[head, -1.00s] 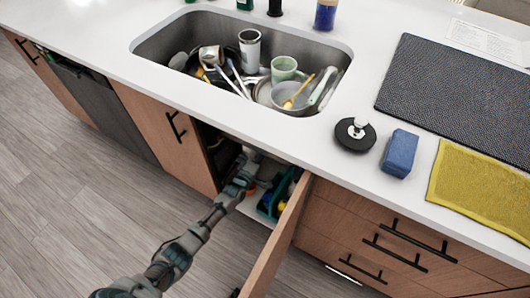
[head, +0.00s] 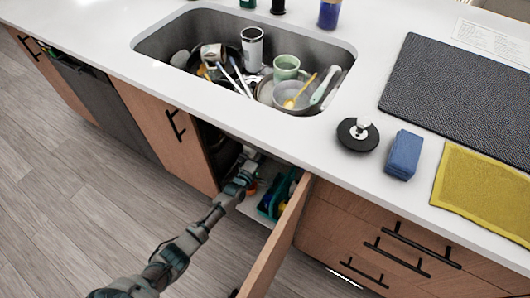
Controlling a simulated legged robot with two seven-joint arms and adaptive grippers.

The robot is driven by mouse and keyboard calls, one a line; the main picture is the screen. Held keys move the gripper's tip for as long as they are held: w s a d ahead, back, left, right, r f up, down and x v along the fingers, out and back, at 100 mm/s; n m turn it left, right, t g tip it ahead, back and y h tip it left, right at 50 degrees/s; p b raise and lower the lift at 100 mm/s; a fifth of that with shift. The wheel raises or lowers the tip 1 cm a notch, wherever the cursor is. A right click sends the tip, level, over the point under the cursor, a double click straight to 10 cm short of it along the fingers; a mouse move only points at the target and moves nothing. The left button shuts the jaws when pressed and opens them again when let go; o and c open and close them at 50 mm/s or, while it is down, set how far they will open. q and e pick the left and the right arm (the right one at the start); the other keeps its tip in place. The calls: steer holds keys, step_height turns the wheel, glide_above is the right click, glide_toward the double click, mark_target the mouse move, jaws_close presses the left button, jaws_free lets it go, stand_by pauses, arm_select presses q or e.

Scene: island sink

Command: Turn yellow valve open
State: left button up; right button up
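No yellow valve can be made out; the inside of the under-sink cabinet (head: 222,150) is dark and partly hidden by the counter edge and my arm. My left arm reaches in from the lower left. My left gripper (head: 249,163) is at the cabinet opening, just under the counter edge. It is too small and shadowed to tell whether its fingers are open or shut, or touch anything. My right gripper is not in view.
The cabinet door (head: 275,240) stands open, right of my arm. A teal caddy (head: 279,196) with small items sits inside, close to the gripper's right. The sink (head: 168,37) above holds dishes. A black round stopper (head: 352,142) and blue sponge (head: 403,155) lie on the counter.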

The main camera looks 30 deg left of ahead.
arm_select(q)
steer(key=o, duration=0.4)
steer(key=shift+a+f, duration=0.2)
steer(key=shift+a, duration=0.2)
steer(key=s, duration=1.2)
steer(key=shift+d, duration=0.3)
steer(key=shift+f, duration=0.1)
